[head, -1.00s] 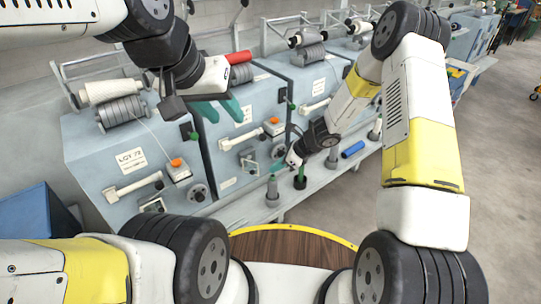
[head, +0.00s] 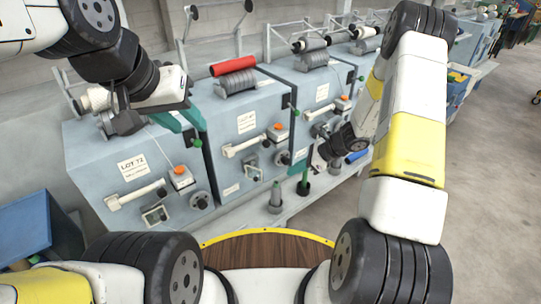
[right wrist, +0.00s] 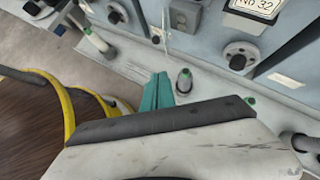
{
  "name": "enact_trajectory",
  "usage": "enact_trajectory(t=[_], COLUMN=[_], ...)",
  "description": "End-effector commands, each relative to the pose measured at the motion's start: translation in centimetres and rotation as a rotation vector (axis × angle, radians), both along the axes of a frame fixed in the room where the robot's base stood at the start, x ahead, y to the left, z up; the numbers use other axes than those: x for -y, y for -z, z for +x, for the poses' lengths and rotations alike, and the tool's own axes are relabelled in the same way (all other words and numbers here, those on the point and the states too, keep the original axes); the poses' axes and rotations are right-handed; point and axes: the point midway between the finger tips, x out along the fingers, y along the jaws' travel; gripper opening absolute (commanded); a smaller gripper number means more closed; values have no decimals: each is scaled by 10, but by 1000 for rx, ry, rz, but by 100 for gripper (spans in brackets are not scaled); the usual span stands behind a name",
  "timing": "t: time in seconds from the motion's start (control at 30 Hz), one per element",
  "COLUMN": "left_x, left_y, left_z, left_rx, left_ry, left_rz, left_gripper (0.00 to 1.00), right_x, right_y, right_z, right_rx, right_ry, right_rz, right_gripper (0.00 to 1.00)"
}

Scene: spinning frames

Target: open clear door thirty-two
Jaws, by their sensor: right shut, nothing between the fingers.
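A plate reading "No 32" (right wrist: 255,8) is on a grey-blue machine front at the top right of the right wrist view. A clear door cannot be made out there. My right gripper (right wrist: 160,90) has its teal fingertips together, empty, above the ledge. My left gripper (head: 182,120) has teal fingers apart and empty, in front of the upper part of the left machines. The nearest machine carries a plate reading "LOT 72" (head: 133,167); the middle machine's plate (head: 247,121) is too small to read.
Machine fronts carry white bar handles (head: 135,194), orange-topped boxes (head: 182,176) and round knobs (head: 200,200). Bobbins on posts (head: 276,197) and a blue cylinder (head: 357,156) are on the low ledge.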

Motion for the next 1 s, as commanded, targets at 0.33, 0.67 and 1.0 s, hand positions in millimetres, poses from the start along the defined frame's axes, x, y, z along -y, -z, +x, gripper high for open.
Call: enact_trajectory(t=[0.33, 0.67, 1.0], left_x=[0, 0, 0], left_y=[0, 0, 0], left_z=[0, 0, 0], left_rx=[0, 0, 0], left_ry=[0, 0, 0], left_rz=[0, 0, 0], left_gripper=[36, 36, 36], right_x=[-51, -94, -101], right_y=[51, 63, 63], right_z=[12, 24, 27], right_rx=[-3, 0, 0], right_ry=[-4, -4, 0], right_rz=[1, -1, 0], right_gripper=[0, 0, 0])
